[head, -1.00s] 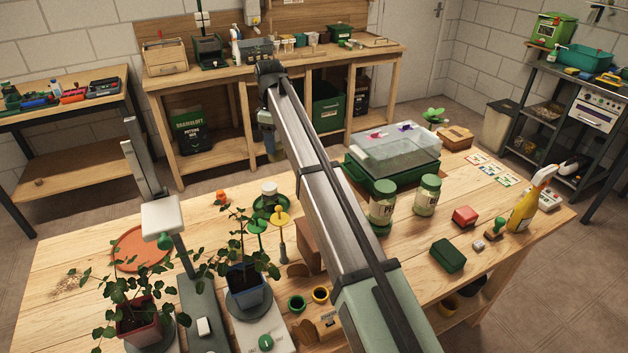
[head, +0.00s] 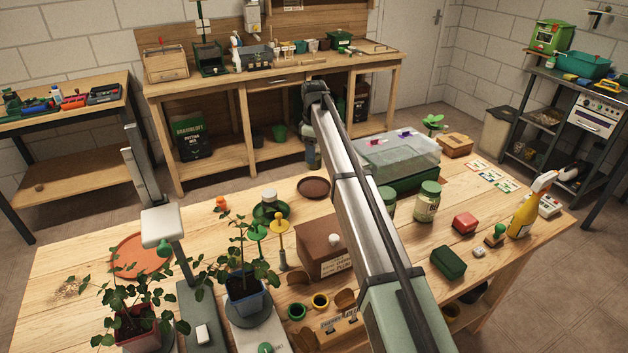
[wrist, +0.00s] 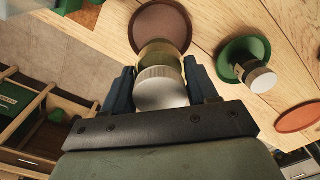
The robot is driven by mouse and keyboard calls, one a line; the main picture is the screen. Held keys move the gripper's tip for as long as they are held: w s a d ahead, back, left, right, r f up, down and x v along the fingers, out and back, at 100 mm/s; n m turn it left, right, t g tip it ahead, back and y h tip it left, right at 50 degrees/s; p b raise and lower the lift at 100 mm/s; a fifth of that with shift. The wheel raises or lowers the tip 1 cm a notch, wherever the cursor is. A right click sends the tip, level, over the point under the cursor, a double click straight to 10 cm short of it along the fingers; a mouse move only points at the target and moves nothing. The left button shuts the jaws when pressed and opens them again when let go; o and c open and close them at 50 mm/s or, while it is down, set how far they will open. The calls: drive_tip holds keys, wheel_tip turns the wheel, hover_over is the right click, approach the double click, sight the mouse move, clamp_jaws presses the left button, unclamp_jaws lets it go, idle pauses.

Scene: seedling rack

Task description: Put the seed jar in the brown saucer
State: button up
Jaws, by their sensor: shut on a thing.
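My gripper (wrist: 160,68) is shut on a jar with a pale ridged lid (wrist: 160,92) and a yellowish glass body, taken as the seed jar. In the wrist view the jar's far end overlaps the near edge of the brown saucer (wrist: 160,22); I cannot tell whether they touch. In the head view my gripper (head: 312,154) hangs above and behind the empty-looking brown saucer (head: 313,187), apart from it in the picture. The held jar is not distinguishable there.
A green saucer (head: 288,209) holds a white-lidded jar (head: 269,195), left of the brown saucer. An orange saucer (head: 140,247) lies farther left. A brown box (head: 322,252) stands in front. A clear-lidded green tray (head: 400,155) and a large jar (head: 427,203) stand to the right.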

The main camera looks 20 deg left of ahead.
wheel_tip(320, 180, down, 9)
idle(0.5)
drive_tip(key=shift+f, duration=0.15)
drive_tip(key=o, duration=1.1)
drive_tip(key=shift+o, duration=0.2)
wheel_tip(320, 180, up, 12)
drive_tip(key=shift+r, duration=0.2)
